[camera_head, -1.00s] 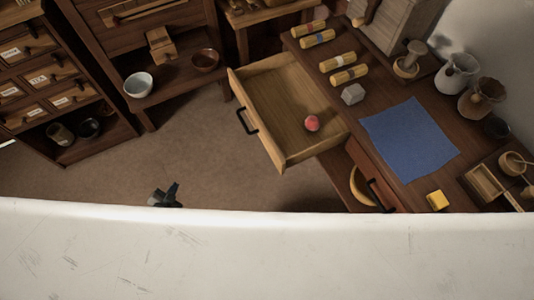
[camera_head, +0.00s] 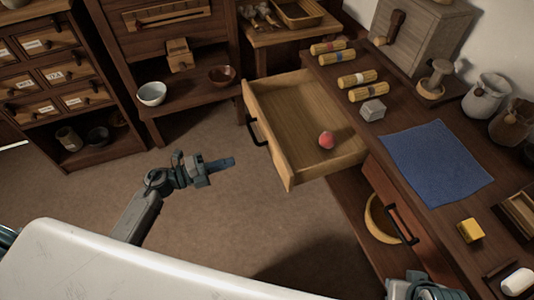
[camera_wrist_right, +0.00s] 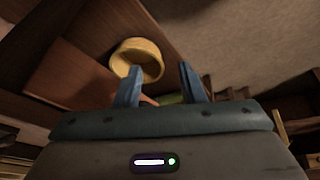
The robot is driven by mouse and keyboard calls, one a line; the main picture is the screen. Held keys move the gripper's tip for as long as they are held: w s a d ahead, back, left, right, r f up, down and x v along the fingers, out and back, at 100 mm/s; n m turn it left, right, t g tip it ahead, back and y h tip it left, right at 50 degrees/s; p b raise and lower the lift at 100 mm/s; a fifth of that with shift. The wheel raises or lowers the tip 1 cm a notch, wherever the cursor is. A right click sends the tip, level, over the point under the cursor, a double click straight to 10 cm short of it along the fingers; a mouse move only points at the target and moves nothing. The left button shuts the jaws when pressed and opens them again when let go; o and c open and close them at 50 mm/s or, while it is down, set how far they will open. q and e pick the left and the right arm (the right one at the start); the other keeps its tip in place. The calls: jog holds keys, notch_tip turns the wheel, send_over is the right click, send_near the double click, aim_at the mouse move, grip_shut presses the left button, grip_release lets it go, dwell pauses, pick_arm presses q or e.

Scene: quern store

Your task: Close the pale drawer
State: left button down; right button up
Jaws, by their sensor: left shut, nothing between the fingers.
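The pale drawer (camera_head: 291,172) is pulled well out of the dark wooden bench, with a black handle (camera_head: 254,130) on its front. A reddish ball (camera_head: 326,140) lies inside it. My left gripper (camera_head: 230,163) is shut and empty, over the floor to the left of the drawer front and apart from it. My right gripper shows only in part at the bottom right of the head view, beside the bench. In the right wrist view its two blue fingers (camera_wrist_right: 161,86) are spread apart with nothing seen gripped between them.
A reddish-brown drawer (camera_head: 403,222) with a black handle is below the bench top. A yellow bowl (camera_head: 377,222) sits on the shelf under it. Floor left of the drawer is clear.

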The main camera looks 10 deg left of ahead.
aim_at(275, 148)
pick_arm(q)
jog(key=p+x, duration=0.1)
jog(key=x, duration=1)
jog(key=shift+w, duration=0.15)
jog(key=shift+w+d, duration=0.3)
jog(key=shift+d, duration=0.2)
pick_arm(e)
jog(key=shift+s+d+f+g, duration=0.1)
jog(key=shift+d+f+g, duration=0.35)
jog(key=shift+f+g, duration=0.05)
pick_arm(q)
jog(key=shift+w, duration=0.1)
pick_arm(e)
jog(key=shift+r, duration=0.15)
